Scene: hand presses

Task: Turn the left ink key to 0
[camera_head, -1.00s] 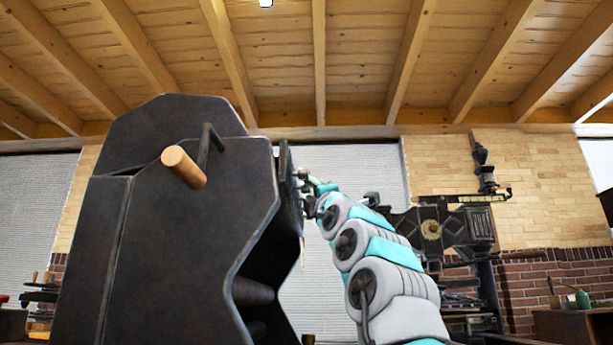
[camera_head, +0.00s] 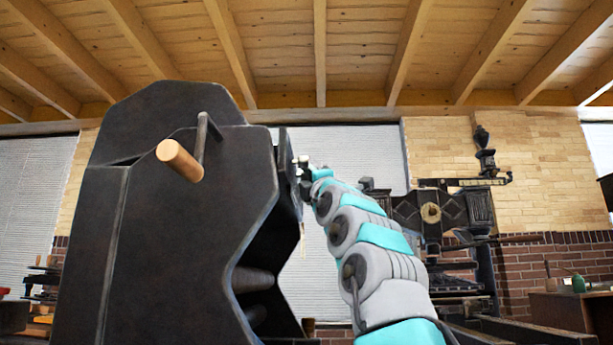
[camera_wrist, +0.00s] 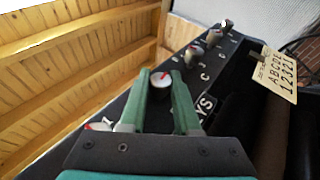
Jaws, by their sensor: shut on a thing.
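In the wrist view, my gripper (camera_wrist: 161,77) has its two green fingers on either side of a round ink key (camera_wrist: 161,88) with a white face and a red pointer mark, and is shut on it. More ink keys, one nearby (camera_wrist: 194,54) and one farther (camera_wrist: 214,36), run in a row to the upper right. Another white-and-red knob (camera_wrist: 101,124) shows at lower left, partly hidden by my gripper. I cannot read the scale or where 0 is. In the head view, my gripper (camera_head: 303,168) is at the right edge of the dark press (camera_head: 180,230); the keys are hidden there.
A card with letters and numbers (camera_wrist: 277,75) hangs at the right of the key panel in the wrist view. A wooden handle (camera_head: 180,160) sticks out from the press side. Another ornate press (camera_head: 440,210) stands behind my arm at the right.

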